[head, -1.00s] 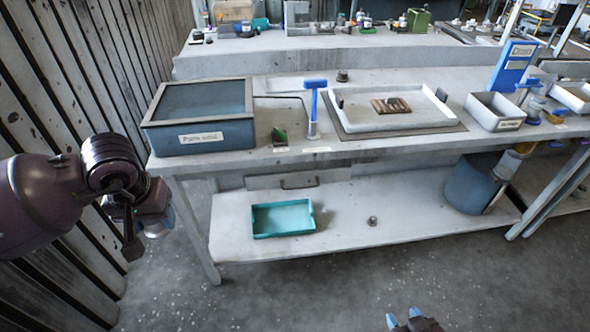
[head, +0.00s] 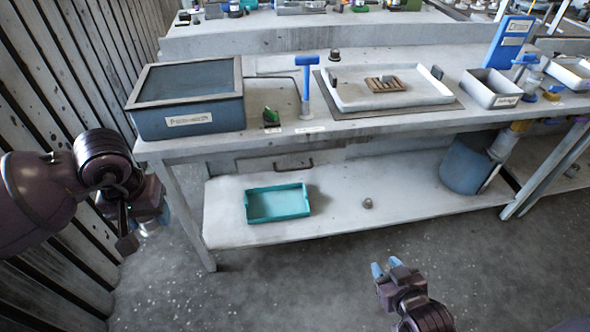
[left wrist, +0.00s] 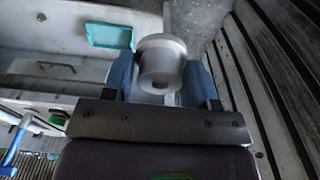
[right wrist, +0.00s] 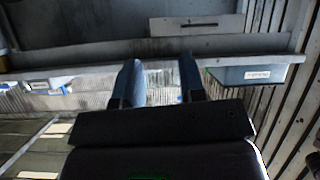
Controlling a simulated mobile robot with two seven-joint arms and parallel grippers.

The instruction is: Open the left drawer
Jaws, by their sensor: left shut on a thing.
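The drawer front (head: 258,163) sits under the worktop above the teal tray, with a dark bar handle (head: 294,168). It looks closed. It also shows in the right wrist view (right wrist: 170,27), with its handle near the top. My left gripper (head: 150,222), left of the bench, is shut on a grey metal cylinder (left wrist: 161,62), seen between its blue fingers. My right gripper (head: 386,266) is in front of the bench, right of and apart from the handle. Its blue fingers stand apart and empty in the right wrist view (right wrist: 161,75).
A teal tray (head: 279,217) and a small grey knob-like part (head: 368,203) are on the lower shelf. A blue bin (head: 464,170) stands at right. A dark-framed blue box (head: 190,124) sits on the worktop. A slatted wall is close to my left arm. The floor in front is clear.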

